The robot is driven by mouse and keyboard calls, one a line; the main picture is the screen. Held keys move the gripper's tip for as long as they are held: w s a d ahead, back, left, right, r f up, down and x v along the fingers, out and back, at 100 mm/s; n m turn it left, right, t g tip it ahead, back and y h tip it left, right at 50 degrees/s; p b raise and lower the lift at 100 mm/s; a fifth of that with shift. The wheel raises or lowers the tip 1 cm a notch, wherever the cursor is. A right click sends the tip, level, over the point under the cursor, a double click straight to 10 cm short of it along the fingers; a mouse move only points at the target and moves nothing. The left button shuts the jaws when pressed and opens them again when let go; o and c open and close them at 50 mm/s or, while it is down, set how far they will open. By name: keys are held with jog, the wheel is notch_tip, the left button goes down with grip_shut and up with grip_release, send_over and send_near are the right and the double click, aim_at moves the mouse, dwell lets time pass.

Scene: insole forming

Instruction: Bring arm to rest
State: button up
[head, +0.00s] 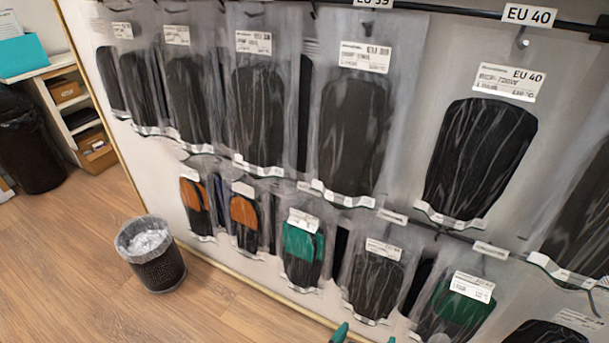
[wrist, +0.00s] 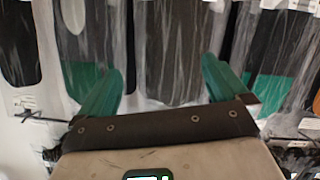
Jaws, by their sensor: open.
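My gripper (wrist: 161,78) shows in the wrist view with its two green fingers spread wide apart. Nothing is held between them. Hanging bagged insoles fill the view behind the fingers; I cannot tell how far off they are. In the head view only the green fingertips of my gripper (head: 366,337) show at the bottom edge, in front of the lower row of bags. The rest of my arm is out of the head view.
A wall rack holds bagged black insoles (head: 478,155) above and smaller bags, some green (head: 299,243) or orange (head: 244,211), below. A wire bin (head: 160,271) stands on the wooden floor. Shelves (head: 68,100) and a dark bin (head: 33,160) stand at left.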

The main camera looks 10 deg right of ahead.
jog(key=s+d+f+g, duration=0.1)
jog(key=s+d+g, duration=0.5)
jog(key=d, duration=0.4)
jog(key=s+d+n+g+y, duration=0.1)
jog(key=s+n+g+y, duration=0.2)
jog(key=s+y, duration=0.7)
jog(key=s+r+h+p, duration=0.1)
jog(key=s+r+p, duration=0.1)
jog(key=r+p, duration=0.7)
jog(key=s+r+n+p, duration=0.1)
jog(key=s+r+p, duration=0.1)
jog(key=r+p, duration=0.8)
notch_tip(320, 180, up, 2)
jog(key=shift+s+a+n+h, duration=0.3)
jog(key=shift+s+a+h, duration=0.1)
jog(key=shift+a, duration=0.05)
